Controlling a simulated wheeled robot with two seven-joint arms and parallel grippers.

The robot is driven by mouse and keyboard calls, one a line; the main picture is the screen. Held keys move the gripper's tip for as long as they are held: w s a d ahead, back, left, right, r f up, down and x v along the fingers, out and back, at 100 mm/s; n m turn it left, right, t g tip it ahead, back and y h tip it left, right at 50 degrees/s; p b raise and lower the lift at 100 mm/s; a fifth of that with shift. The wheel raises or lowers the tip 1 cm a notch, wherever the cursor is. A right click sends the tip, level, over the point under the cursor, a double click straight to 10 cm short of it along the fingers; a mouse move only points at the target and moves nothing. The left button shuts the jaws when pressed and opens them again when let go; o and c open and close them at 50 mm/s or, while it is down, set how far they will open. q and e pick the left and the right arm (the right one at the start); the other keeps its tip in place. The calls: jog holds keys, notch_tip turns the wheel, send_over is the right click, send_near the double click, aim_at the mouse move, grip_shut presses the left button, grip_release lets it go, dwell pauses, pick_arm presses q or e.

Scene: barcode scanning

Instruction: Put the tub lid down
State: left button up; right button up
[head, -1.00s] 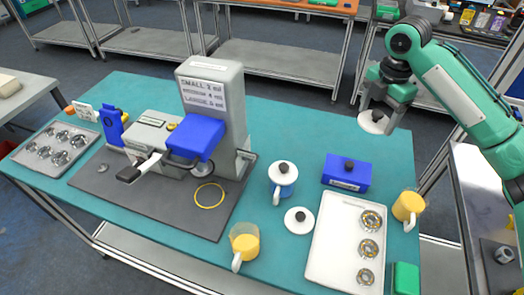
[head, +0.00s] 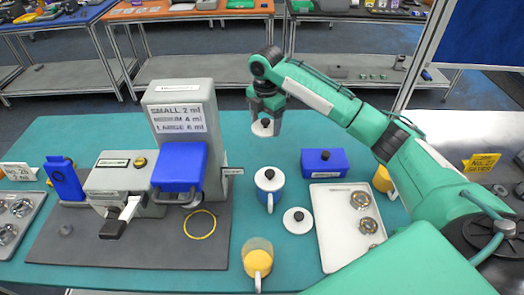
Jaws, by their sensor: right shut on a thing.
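My right gripper (head: 265,114) is shut on a white round lid with a dark knob (head: 261,131). It holds the lid over the back part of the teal table, behind the blue mug; its exact height is hard to tell. The blue and white mug (head: 270,199) has a white lid with a black knob on it. Another white lid with a black knob (head: 298,226) lies on the table right of that mug. A blue box with a dark knob on top (head: 324,163) stands to the right. My left gripper is not in view.
A grey machine with a blue head (head: 180,166) stands on a dark mat at the left. A glass mug of yellow liquid (head: 258,262) is at the front.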

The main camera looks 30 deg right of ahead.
jog(key=p, duration=0.2)
send_over(265, 159)
notch_tip(265, 159, down, 8)
jog(key=shift+w+f, duration=0.1)
jog(key=shift+f, duration=0.15)
notch_tip(265, 159, down, 4)
jog(key=shift+r, duration=0.15)
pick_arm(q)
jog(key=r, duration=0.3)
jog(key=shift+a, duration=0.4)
pick_arm(e)
jog(key=shift+f, duration=0.45)
jog(key=shift+f, duration=0.15)
jog(key=o, duration=1)
notch_tip(265, 159, up, 11)
jog(key=shift+f+b, duration=0.1)
jog(key=shift+b, duration=0.85)
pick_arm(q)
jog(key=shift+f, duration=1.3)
pick_arm(e)
jog(key=shift+r, duration=0.8)
